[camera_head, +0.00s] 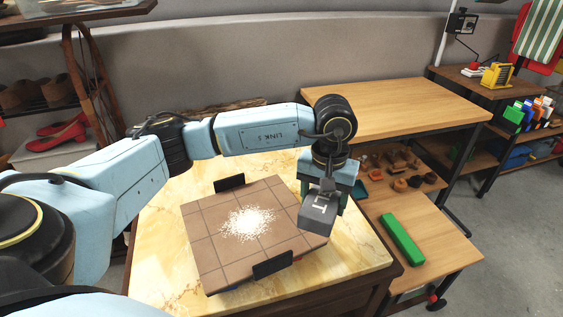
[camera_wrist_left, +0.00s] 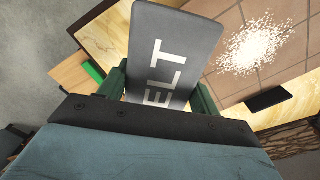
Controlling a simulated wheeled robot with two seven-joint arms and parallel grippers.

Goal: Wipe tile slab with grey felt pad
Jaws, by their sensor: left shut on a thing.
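The brown tile slab (camera_head: 205,262) lies on a marble-topped table, held between two black clamps. A patch of white powder (camera_head: 247,222) is spread on the slab's middle; it also shows in the left wrist view (camera_wrist_left: 254,48). My left gripper (camera_head: 325,192) is shut on the grey felt pad (camera_head: 319,214), near the slab's right edge. In the left wrist view the pad (camera_wrist_left: 172,50) fills the space between the green fingers, with the letters "ELT" visible. Whether the pad touches the slab is unclear. My right gripper is not in view.
Black clamps stand at the slab's back (camera_head: 230,183) and front (camera_head: 272,265) edges. The marble table (camera_head: 160,255) is bare around the slab. A lower wooden table with a green block (camera_head: 401,238) stands to the right, with a higher wooden table (camera_head: 395,100) behind.

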